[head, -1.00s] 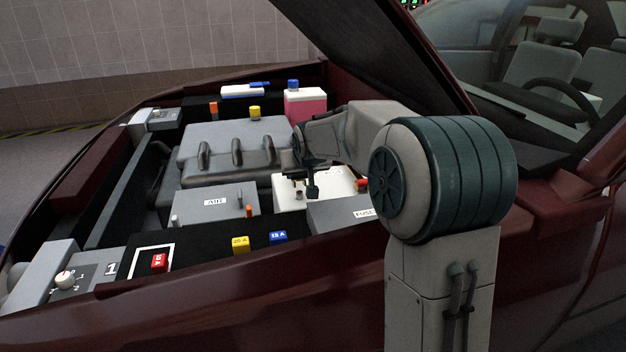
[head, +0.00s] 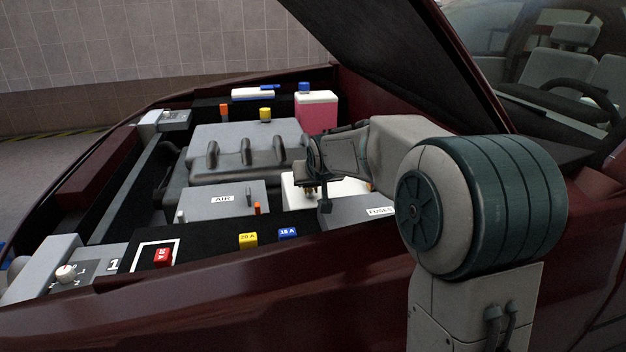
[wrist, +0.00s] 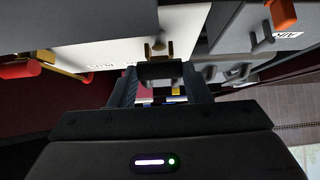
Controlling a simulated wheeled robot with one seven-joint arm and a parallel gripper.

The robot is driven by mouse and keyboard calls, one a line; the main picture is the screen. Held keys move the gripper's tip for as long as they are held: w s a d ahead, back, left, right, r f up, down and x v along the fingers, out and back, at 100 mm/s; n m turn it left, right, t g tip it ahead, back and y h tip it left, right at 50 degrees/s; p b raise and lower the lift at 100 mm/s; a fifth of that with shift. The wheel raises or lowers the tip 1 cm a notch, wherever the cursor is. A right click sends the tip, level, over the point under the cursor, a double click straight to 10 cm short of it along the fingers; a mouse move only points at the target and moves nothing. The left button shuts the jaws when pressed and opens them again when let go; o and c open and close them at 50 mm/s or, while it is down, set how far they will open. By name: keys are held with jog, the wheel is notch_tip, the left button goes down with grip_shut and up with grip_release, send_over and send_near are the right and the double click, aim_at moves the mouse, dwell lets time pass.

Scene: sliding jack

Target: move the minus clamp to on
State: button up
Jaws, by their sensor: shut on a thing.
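The white battery (head: 290,196) sits in the engine bay, partly hidden behind my gripper; its white face also fills the upper left of the wrist view (wrist: 85,60). My gripper (head: 314,188) is over the battery's left part. In the wrist view my gripper (wrist: 160,88) is shut on the dark minus clamp (wrist: 160,71). A brass part (wrist: 158,48) shows just beyond the clamp, by the battery's edge. I cannot tell whether the clamp sits around a post or beside it. The red plus clamp (wrist: 20,70) with brass is at the wrist view's left.
The grey AIR box (head: 222,203) stands left of the battery and the FUSES box (head: 358,209) in front of it. The engine cover (head: 245,150) lies behind. The raised hood (head: 400,70) hangs above my arm.

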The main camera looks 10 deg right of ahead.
jog(key=shift+s+f, duration=0.15)
jog(key=shift+f, duration=0.05)
jog(key=o, duration=1.4)
jog(key=shift+r, duration=0.1)
jog(key=shift+r, duration=0.15)
jog(key=shift+s+r, duration=0.2)
jog(key=shift+r, duration=0.05)
jog(key=p+v, duration=0.3)
jog(key=v, duration=1)
